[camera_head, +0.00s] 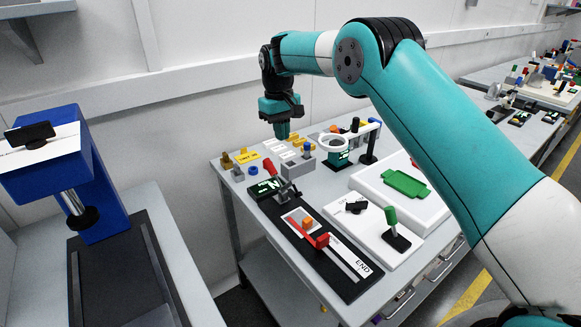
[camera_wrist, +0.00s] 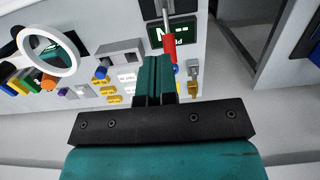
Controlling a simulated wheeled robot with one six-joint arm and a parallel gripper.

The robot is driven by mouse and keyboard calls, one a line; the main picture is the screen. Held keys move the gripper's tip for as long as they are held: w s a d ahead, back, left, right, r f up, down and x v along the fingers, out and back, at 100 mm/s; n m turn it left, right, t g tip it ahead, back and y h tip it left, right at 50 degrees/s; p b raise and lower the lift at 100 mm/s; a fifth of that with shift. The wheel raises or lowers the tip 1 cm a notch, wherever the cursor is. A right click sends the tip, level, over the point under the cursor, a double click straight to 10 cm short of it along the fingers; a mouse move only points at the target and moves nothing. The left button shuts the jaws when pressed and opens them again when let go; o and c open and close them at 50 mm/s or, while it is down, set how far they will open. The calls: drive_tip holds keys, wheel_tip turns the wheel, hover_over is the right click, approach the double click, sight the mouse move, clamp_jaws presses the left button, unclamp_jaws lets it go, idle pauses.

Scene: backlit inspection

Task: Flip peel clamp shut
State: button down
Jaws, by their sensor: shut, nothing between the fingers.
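The peel fixture is a long black base (camera_head: 345,288) with a strip marked END, on the table's front-left part. At its far end stands the peel clamp, a metal lever with a red handle (camera_head: 270,168). The handle sticks up and leans away to the left, over a small green-lit display (camera_head: 264,187). In the wrist view the red handle (camera_wrist: 170,47) shows just beyond and right of my fingertips. My gripper (camera_head: 282,133) points down above the table's back edge, beyond the clamp. Its teal fingers (camera_wrist: 154,62) are together and empty. Contact with the handle is not visible.
A red slider (camera_head: 310,234) sits on the fixture. A white plate with a green-handled clamp (camera_head: 391,219) is to its right. A magnifier ring (camera_head: 333,142) and several small yellow and white parts stand behind. A blue press (camera_head: 92,176) stands left, across a gap.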

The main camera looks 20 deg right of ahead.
drive_tip(key=s+f+p, duration=0.1)
drive_tip(key=f, duration=0.1)
drive_tip(key=f+p, duration=0.1)
drive_tip(key=f, duration=0.2)
drive_tip(key=s+f+p, duration=0.1)
drive_tip(key=f, duration=0.2)
drive_tip(key=shift+s+d+f, duration=0.1)
drive_tip(key=shift+s+d, duration=0.2)
drive_tip(key=shift+d, duration=0.1)
drive_tip(key=shift+s+d+f+p, duration=0.15)
drive_tip(key=shift+s+f+p, duration=0.15)
drive_tip(key=shift+s+f, duration=0.25)
drive_tip(key=shift+w+f, duration=0.1)
drive_tip(key=shift+d+f, duration=0.1)
